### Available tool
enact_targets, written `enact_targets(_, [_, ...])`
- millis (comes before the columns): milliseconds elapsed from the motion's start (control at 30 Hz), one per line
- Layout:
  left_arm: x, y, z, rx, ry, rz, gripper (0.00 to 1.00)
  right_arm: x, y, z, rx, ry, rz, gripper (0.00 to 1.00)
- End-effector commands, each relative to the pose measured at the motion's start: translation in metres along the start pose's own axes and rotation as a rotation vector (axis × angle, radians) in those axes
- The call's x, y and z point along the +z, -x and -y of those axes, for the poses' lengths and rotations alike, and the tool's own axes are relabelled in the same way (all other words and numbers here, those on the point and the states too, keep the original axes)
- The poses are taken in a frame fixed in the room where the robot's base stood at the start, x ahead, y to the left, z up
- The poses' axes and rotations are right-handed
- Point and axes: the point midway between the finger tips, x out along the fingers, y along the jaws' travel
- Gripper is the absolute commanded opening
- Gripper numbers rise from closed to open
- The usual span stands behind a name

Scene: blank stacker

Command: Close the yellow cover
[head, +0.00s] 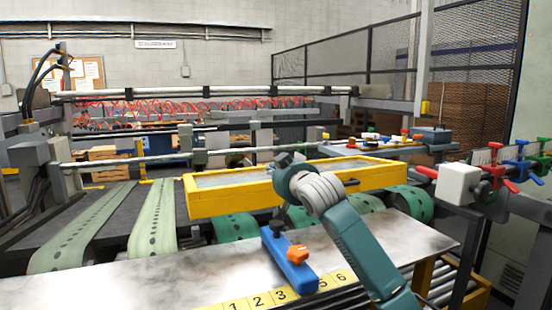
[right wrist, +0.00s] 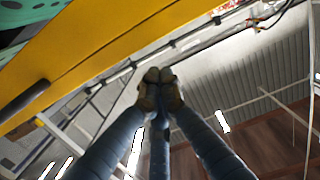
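The yellow cover (head: 228,201) is a long yellow frame with a clear panel, lying across the green belts in the middle of the head view. Whether it is fully down cannot be told. My right arm crosses in front of it, and my right gripper (head: 284,160) is at its middle, mostly hidden behind my wrist. In the right wrist view, the fingertips of my right gripper (right wrist: 159,76) meet with nothing seen between them. The yellow cover (right wrist: 95,45) runs diagonally at upper left there, beside the fingers, with a dark handle (right wrist: 24,98). My left gripper is not in view.
A metal table (head: 150,287) with a numbered yellow strip (head: 255,302) lies in front. A blue block with an orange knob (head: 288,262) stands on it. Red and blue clamps (head: 515,160) are at right. A rail with red coiled hoses (head: 200,107) runs behind.

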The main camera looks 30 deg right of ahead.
Motion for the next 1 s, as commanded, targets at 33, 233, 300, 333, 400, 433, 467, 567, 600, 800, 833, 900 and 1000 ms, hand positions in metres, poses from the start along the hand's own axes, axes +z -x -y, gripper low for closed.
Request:
enact_targets(33, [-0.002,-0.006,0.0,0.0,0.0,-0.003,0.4,0.012,-0.001,0.001,-0.001,0.0,0.002,0.0])
enact_targets(233, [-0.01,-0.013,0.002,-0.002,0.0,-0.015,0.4,0.03,-0.003,0.002,-0.002,0.0,-0.001,0.0])
enact_targets(300, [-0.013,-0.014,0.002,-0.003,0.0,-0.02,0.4,0.034,-0.004,0.002,-0.001,0.0,-0.001,0.0])
enact_targets(333, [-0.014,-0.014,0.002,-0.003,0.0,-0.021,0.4,0.035,-0.004,0.001,-0.001,0.0,-0.001,0.0])
enact_targets(400, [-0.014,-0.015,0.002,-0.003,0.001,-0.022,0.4,0.037,-0.004,0.001,-0.001,0.0,-0.001,0.0])
enact_targets(433, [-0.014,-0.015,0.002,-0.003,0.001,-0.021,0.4,0.037,-0.004,0.001,-0.001,0.0,-0.001,0.0])
enact_targets(467, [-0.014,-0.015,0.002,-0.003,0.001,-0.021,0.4,0.038,-0.004,0.001,-0.001,0.0,-0.001,0.0])
enact_targets(567, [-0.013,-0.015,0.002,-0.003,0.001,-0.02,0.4,0.038,-0.004,0.001,-0.001,0.0,-0.001,0.0])
enact_targets(600, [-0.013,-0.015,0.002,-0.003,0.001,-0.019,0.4,0.038,-0.004,0.001,-0.001,0.0,-0.001,0.0])
enact_targets(800, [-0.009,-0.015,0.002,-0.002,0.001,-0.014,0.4,0.038,-0.004,0.002,-0.001,0.0,-0.001,0.0])
enact_targets(833, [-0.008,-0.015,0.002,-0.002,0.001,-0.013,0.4,0.038,-0.004,0.002,-0.001,0.0,-0.001,0.0])
enact_targets(900, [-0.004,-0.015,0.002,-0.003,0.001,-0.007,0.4,0.038,-0.004,0.002,-0.001,0.0,-0.001,0.0])
enact_targets(1000, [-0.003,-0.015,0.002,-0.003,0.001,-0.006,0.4,0.038,-0.001,0.001,-0.001,0.0,-0.001,0.0])
